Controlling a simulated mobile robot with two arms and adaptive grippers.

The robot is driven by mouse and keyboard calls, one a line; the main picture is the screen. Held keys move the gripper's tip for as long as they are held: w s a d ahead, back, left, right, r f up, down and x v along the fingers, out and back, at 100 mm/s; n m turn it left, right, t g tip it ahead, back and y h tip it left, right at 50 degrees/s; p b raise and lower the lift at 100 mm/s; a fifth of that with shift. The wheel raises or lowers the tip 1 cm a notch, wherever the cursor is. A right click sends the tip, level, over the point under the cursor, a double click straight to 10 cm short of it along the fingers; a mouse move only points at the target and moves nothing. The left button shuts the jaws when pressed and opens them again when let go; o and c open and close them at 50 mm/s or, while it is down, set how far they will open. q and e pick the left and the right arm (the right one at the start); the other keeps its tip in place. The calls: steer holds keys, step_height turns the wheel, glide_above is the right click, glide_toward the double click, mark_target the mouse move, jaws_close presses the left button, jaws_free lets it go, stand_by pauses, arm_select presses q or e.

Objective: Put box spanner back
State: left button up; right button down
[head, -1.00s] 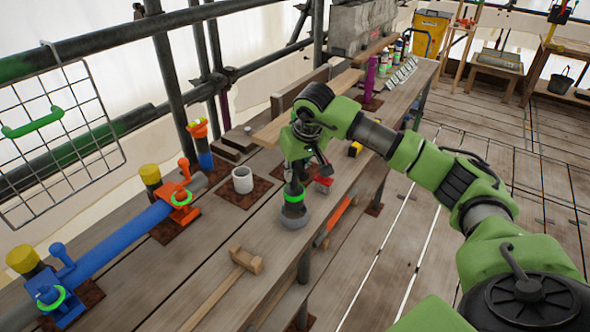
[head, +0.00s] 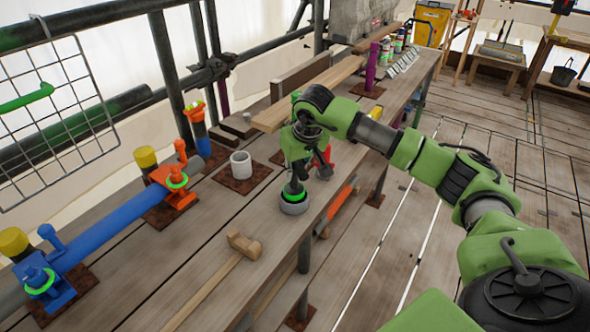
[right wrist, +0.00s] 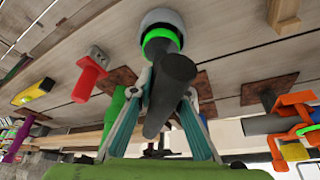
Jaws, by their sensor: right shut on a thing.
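The box spanner is a dark cylinder with a bright green ring (head: 293,192), upright over the bench. My right gripper (head: 297,172) is shut on it from above. In the right wrist view its dark shaft (right wrist: 172,85) runs between the two fingers of the right gripper (right wrist: 168,92). Its green ring (right wrist: 162,40) sits close to the mouth of a round grey cup (right wrist: 162,18). In the head view the grey cup (head: 293,208) stands on the bench under it. The spanner's lower end is hidden, seemingly inside the cup. My left gripper is out of view.
A wooden mallet (head: 243,245) lies in front of the cup on the bench (head: 200,225). A white pot (head: 241,165) and a blue pipe with an orange clamp (head: 176,183) stand left. A red-handled tool (head: 325,165) is just right, near the bench edge.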

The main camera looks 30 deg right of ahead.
mark_target(301, 164)
stand_by(0.3)
steer(key=c, duration=1.8)
jaws_free()
steer(key=shift+c, duration=0.2)
steer(key=o, duration=0.6)
steer(key=shift+r, duration=0.1)
steer(key=shift+p+v, duration=2.6)
steer(key=shift+v, duration=1.8)
steer(key=shift+s, duration=0.1)
